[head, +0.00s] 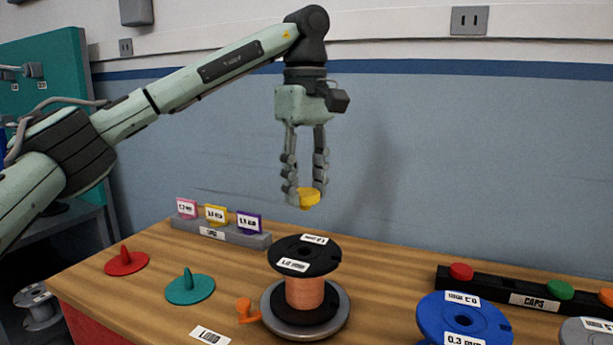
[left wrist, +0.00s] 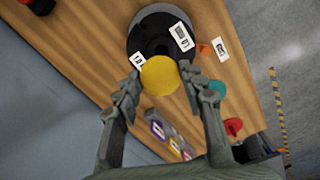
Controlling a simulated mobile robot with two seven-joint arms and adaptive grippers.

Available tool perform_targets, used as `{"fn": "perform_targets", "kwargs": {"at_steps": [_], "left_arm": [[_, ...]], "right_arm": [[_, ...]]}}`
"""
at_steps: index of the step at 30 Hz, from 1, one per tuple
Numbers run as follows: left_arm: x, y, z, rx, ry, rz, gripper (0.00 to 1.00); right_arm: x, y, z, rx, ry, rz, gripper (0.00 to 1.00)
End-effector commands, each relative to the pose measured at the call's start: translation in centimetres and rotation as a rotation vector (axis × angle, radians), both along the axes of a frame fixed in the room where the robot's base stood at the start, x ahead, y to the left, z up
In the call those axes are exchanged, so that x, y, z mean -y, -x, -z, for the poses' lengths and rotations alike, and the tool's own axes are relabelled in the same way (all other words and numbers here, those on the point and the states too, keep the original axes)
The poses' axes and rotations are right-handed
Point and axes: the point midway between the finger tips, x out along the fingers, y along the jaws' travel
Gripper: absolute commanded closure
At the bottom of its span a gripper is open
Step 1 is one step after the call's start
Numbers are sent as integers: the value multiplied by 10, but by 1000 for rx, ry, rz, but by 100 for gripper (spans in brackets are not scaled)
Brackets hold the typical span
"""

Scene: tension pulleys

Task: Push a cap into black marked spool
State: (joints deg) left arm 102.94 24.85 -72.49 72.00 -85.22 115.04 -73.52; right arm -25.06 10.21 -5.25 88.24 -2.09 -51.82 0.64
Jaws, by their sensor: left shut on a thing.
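The black marked spool (head: 305,258) stands upright on a grey round base on the wooden table, with copper wire around its core and white labels on its top flange. My left gripper (head: 306,195) is shut on a yellow cap (head: 309,198) and holds it in the air above the spool. In the left wrist view the yellow cap (left wrist: 160,76) sits between the fingertips and covers part of the black spool's top flange (left wrist: 150,38). The spool's centre hole shows in the head view. My right gripper is not in view.
A black caps rack (head: 490,292) holds red, green and orange caps at right. A blue spool (head: 463,320) stands in front of it. Teal (head: 190,289) and red (head: 126,262) knobbed discs lie at left. A grey holder (head: 220,234) with coloured tags stands behind. An orange lever (head: 246,310) is beside the spool base.

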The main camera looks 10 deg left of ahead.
Motion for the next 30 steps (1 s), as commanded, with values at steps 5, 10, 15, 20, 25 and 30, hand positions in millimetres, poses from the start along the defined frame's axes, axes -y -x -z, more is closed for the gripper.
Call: {"fn": "perform_targets", "kwargs": {"at_steps": [5, 10, 15, 20, 25, 30], "left_arm": [[0, 0, 12, -2, -2, 0, 78], [0, 0, 29, -2, -1, 0, 78], [-1, 0, 46, -2, 0, -1, 78], [-1, 0, 58, -1, -1, -2, 78], [0, 0, 67, -1, -1, -1, 78], [-1, 0, 69, 0, -1, -1, 78]], "right_arm": [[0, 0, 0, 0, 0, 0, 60], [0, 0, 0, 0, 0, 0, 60], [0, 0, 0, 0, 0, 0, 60], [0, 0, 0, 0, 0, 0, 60], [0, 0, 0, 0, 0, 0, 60], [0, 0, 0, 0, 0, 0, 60]]}}
